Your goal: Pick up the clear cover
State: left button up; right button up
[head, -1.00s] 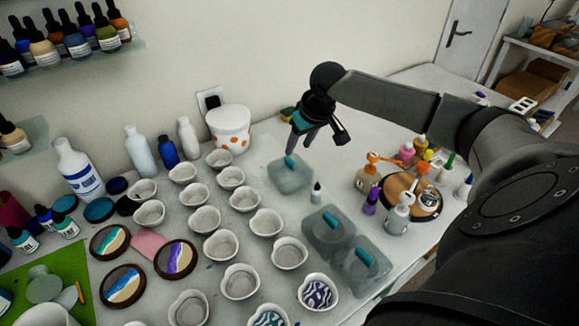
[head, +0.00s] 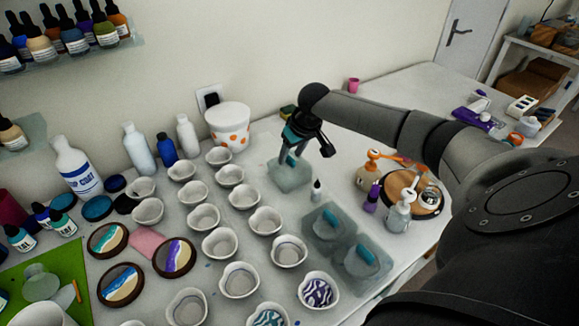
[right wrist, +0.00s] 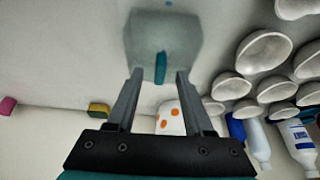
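A clear cover (head: 289,180), a see-through box with a teal handle on top, sits on the table in the head view, to the right of the rows of white cups. It also shows in the right wrist view (right wrist: 160,35). My right gripper (head: 292,155) is over it, pointing down. In the right wrist view my right gripper (right wrist: 157,73) is open, with the teal handle (right wrist: 160,68) between its fingertips and a gap on each side. Two similar clear covers (head: 326,232) stand nearer the front right. My left gripper is not in view.
Several white cups (head: 245,197) stand close to the left of the cover. A white pot with orange spots (head: 228,125) stands behind it. A small dropper bottle (head: 316,191) and a round wooden board (head: 430,197) with bottles are to the right.

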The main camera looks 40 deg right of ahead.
grip_shut()
dwell(1.2)
